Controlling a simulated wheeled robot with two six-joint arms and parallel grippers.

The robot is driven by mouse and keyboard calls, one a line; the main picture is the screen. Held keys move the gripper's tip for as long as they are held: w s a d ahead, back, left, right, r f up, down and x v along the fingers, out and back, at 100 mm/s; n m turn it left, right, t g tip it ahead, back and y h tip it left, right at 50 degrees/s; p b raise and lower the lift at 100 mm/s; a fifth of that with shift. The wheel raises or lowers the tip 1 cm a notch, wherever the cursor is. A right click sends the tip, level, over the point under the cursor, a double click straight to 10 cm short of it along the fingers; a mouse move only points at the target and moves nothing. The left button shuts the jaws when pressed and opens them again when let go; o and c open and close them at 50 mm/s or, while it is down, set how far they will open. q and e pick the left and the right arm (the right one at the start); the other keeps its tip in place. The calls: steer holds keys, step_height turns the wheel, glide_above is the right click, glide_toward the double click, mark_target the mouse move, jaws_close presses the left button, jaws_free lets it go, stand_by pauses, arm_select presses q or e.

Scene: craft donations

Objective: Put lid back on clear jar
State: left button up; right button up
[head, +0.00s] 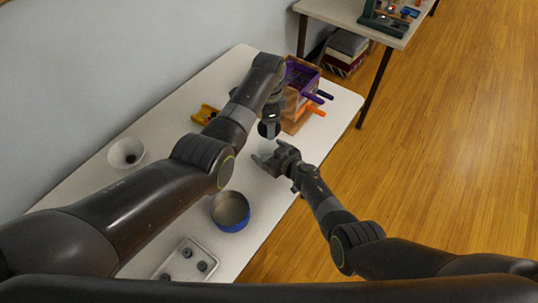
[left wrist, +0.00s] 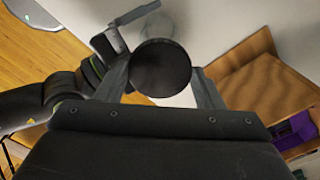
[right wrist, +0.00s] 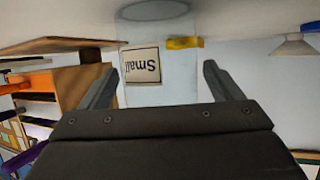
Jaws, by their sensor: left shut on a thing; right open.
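My left gripper (head: 268,131) is shut on a round black lid; in the left wrist view the lid (left wrist: 160,67) sits between its fingers. The clear jar (left wrist: 162,26) shows faintly past the lid on the white table. In the right wrist view, which looks upside down, the jar (right wrist: 180,78) with its "Small" label (right wrist: 142,66) stands between the spread fingers of my right gripper (right wrist: 157,85). That gripper (head: 265,158) is open. The jar is hard to make out in the head view, and the lid appears apart from it.
A wooden caddy (head: 292,122) with purple and orange items stands beyond the grippers. A yellow item (head: 205,114), a white cone-shaped holder (head: 126,153), a blue round tin (head: 230,211) and a metal tray (head: 187,260) are on the table (head: 118,190).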

steer(key=c, duration=1.5)
arm_select(q)
steer(key=shift+f, duration=2.4)
steer(key=shift+f, duration=0.15)
steer(key=shift+s+a+f, duration=0.15)
steer(key=shift+f, duration=0.3)
steer(key=shift+s+a+f, duration=0.1)
steer(key=shift+f, duration=0.3)
arm_select(e)
steer(key=shift+s+a+r, duration=0.1)
steer(key=shift+a+r, duration=0.1)
steer(key=shift+r, duration=0.05)
arm_select(q)
steer(key=shift+w+d+f, duration=0.15)
steer(key=shift+w, duration=0.1)
steer(key=shift+c, duration=0.9)
arm_select(e)
steer(key=shift+w+d+f, duration=0.15)
steer(key=shift+w+f, duration=0.1)
steer(key=shift+s+d+r, duration=0.1)
steer(key=shift+s, duration=0.05)
arm_select(q)
steer(key=shift+s+d+r, duration=0.15)
steer(key=shift+s+r, duration=0.05)
steer(key=shift+f, duration=0.1)
